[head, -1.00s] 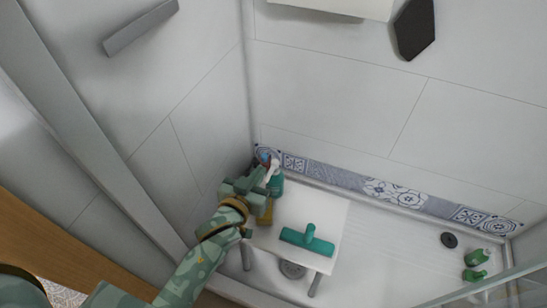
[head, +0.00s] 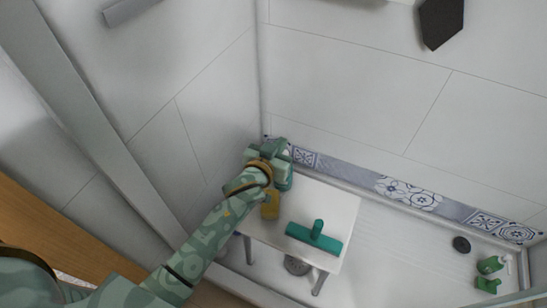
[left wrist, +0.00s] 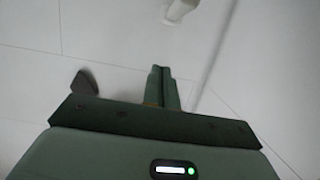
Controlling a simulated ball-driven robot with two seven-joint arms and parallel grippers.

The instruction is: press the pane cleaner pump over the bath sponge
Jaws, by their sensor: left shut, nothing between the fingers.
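The pane cleaner (head: 286,182) is a teal bottle at the back left corner of a white stool in the head view. Its white pump top is hidden behind my left gripper. The bath sponge (head: 270,206) is yellow-orange and sits on the stool just in front of the bottle, partly hidden by my arm. My left gripper (head: 278,150) is over the bottle's top; I cannot tell whether it touches the pump. In the left wrist view its fingers (left wrist: 161,88) are shut together with nothing between them. My right gripper is in neither view.
A teal squeegee (head: 314,237) lies on the white stool (head: 338,200), right of the sponge. Green bottles (head: 489,265) and a dark round thing (head: 461,244) are on the shower floor at the right. Tiled walls stand close behind and left of the stool.

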